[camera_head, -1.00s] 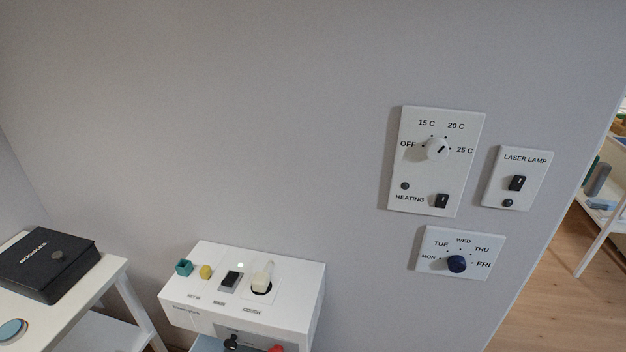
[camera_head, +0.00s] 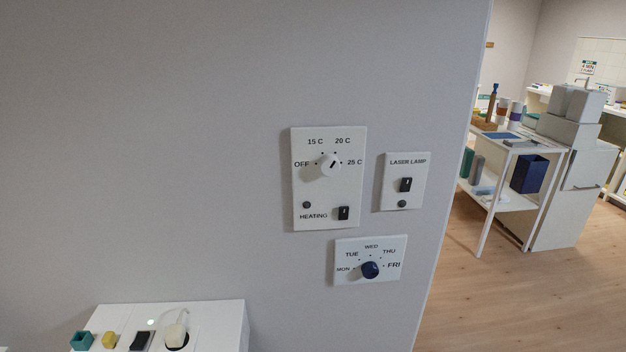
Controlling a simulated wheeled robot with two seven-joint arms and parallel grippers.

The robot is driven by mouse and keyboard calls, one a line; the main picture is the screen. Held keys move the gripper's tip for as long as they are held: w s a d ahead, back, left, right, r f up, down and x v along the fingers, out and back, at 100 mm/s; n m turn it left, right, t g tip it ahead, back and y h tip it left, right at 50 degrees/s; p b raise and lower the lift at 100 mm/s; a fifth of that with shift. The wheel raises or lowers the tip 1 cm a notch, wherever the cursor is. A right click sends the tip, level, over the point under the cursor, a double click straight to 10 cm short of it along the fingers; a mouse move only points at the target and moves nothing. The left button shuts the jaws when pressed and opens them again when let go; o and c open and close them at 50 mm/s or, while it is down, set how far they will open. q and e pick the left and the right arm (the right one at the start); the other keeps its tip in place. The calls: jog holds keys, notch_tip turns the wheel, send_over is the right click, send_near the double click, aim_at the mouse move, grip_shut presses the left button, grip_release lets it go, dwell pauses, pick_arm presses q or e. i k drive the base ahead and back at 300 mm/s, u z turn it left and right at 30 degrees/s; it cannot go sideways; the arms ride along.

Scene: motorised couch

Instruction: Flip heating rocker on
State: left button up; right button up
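The heating panel (camera_head: 328,190) is a white plate on the grey wall, near the middle of the view. Its black heating rocker (camera_head: 344,213) sits at the lower right, beside the HEATING label. A small dark round lamp (camera_head: 306,205) sits at the lower left of the panel and looks unlit. A white dial (camera_head: 331,165) above is marked OFF, 15 C, 20 C and 25 C. The rocker's tilt is too small to read. Neither of my grippers shows in this view.
A laser lamp panel (camera_head: 405,182) with a similar rocker is to the right. A weekday dial plate (camera_head: 370,261) is below. A white control box (camera_head: 222,322) juts out at the lower left. The wall ends at the right, with open wooden floor (camera_head: 500,300) and a white shelf (camera_head: 507,145) beyond.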

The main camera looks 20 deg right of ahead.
aim_at(343, 210)
jog(key=z, duration=0.6)
jog(key=k, duration=1.35)
jog(key=z, duration=0.3)
jog(key=i, duration=0.4)
jog(key=u, duration=1.15)
jog(key=i, duration=1.1)
jog(key=z, duration=0.1)
